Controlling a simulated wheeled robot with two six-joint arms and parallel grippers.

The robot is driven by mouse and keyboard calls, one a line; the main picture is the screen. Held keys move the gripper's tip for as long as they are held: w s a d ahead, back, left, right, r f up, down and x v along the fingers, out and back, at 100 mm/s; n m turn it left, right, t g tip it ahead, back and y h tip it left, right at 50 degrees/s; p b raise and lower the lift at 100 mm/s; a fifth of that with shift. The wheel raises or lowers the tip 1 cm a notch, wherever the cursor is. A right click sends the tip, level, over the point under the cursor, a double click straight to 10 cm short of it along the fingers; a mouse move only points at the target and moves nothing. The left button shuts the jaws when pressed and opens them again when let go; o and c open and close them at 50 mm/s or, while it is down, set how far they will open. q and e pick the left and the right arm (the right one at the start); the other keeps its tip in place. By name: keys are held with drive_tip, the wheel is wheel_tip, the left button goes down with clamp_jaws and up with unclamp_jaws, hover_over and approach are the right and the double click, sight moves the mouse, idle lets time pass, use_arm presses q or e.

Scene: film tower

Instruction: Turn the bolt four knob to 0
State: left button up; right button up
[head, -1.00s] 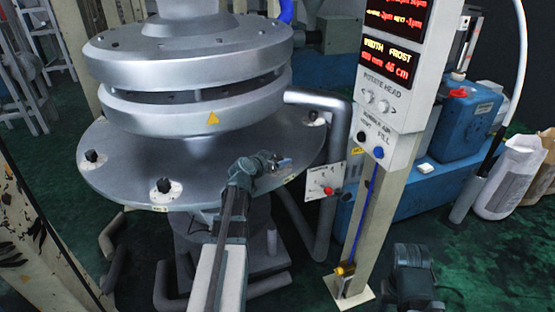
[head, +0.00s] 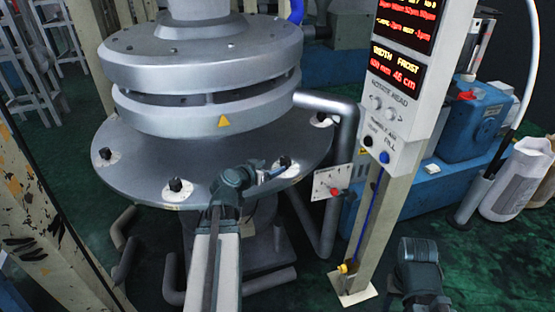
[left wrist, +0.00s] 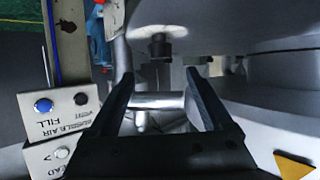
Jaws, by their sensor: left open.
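Several black knobs on white round dials sit along the rim of the grey metal ring (head: 235,185). One knob (head: 285,161) is just beyond my left gripper (head: 272,174). Others are at the front (head: 175,184), the left (head: 105,153) and the right (head: 321,118). Which is bolt four I cannot read. In the left wrist view, my left gripper (left wrist: 158,76) is open and empty, with a dark knob (left wrist: 160,45) just past the fingertips, between them in the picture. It looks apart from both fingers. My right arm's dark wrist shows low right; its fingers cannot be made out.
A post-mounted control panel (head: 400,85) with red displays and buttons stands to the right. A grey pipe (head: 330,103) curves down close to the right-hand knob. Blue machinery (head: 465,125) stands behind.

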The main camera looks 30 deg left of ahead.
use_arm(q)
drive_tip(key=shift+p+v, duration=0.3)
drive_tip(key=shift+v, duration=1)
drive_tip(key=s+d+f+m+g+h+p, duration=0.1)
drive_tip(key=d+f+m+g+h, duration=0.15)
drive_tip(key=d, duration=0.95)
drive_tip(key=d+f+m+g+h+p, duration=0.15)
drive_tip(key=d+f+g, duration=0.25)
drive_tip(key=d, duration=0.7)
drive_tip(key=s+d+f+g+y, duration=0.1)
drive_tip(key=s+d+g+y, duration=0.1)
drive_tip(key=s+d, duration=0.4)
drive_tip(key=s+d+f+g+y+p, duration=0.1)
drive_tip(key=s+d+f+g+y, duration=0.1)
drive_tip(key=s+d+g, duration=0.3)
drive_tip(key=shift+s+d+f+y, duration=0.2)
drive_tip(key=shift+s+d+y, duration=0.5)
drive_tip(key=shift+s+d, duration=0.55)
